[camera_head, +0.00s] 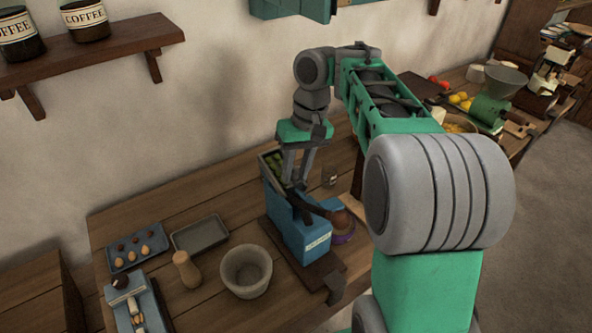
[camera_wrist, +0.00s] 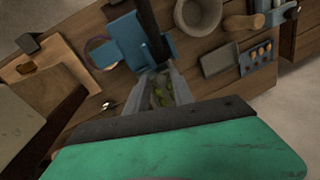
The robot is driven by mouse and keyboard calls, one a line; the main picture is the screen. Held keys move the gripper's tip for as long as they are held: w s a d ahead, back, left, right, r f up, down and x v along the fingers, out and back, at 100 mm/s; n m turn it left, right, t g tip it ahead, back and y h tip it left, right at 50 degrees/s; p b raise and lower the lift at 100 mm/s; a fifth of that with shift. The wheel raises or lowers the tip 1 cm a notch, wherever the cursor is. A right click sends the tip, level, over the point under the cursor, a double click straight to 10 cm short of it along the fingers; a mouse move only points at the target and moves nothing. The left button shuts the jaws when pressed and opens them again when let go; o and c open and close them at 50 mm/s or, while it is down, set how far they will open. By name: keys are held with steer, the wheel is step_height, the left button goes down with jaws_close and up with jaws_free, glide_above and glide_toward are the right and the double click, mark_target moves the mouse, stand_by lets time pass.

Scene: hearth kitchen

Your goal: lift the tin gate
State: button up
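A blue metal box-like device (camera_head: 298,222) with a pale label on its front stands on the wooden table. Green pieces lie in its open top at the back, and a dark bar (camera_head: 312,208) crosses its upper side. I cannot tell which part is the tin gate. The device also shows in the wrist view (camera_wrist: 128,42), with the dark bar (camera_wrist: 153,30) on it. My gripper (camera_head: 297,182) points down at the open top. Its two fingers are apart in the wrist view (camera_wrist: 165,90), with green pieces (camera_wrist: 161,92) visible between them. No held thing shows.
A purple-rimmed bowl (camera_head: 342,236) is close on the right. A wall shelf (camera_head: 90,50) holds coffee jars.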

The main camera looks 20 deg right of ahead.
jaws_close()
steer(key=shift+r, duration=0.1)
stand_by(1.0)
